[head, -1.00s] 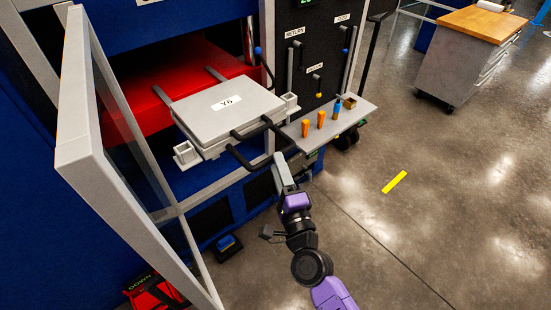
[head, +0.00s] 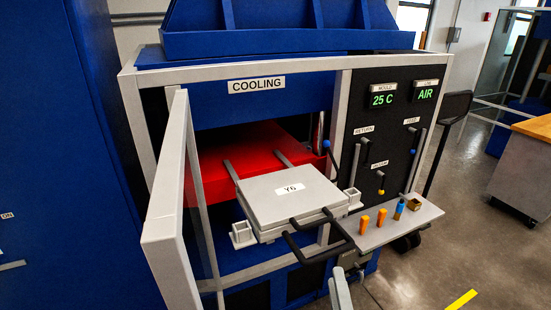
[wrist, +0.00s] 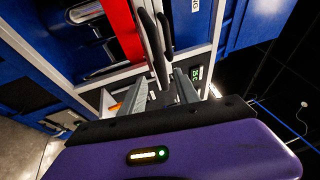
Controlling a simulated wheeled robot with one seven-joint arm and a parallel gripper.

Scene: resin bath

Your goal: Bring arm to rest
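My gripper (wrist: 160,88) shows in the wrist view with its two grey fingers apart and nothing clamped between them. Black handle bars (wrist: 154,42) show just beyond the fingertips, in line with the gap; whether they touch cannot be told. In the head view only the grey end of my gripper (head: 339,288) shows at the bottom edge, just below the black handles (head: 318,250) of the grey mould labelled Y6 (head: 288,190). The rest of my arm is out of the head view.
The mould sits before a red block (head: 240,150) in the blue cooling station (head: 290,105). An open framed door (head: 170,230) stands at left. A grey shelf (head: 400,228) with orange and blue pegs juts out at right.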

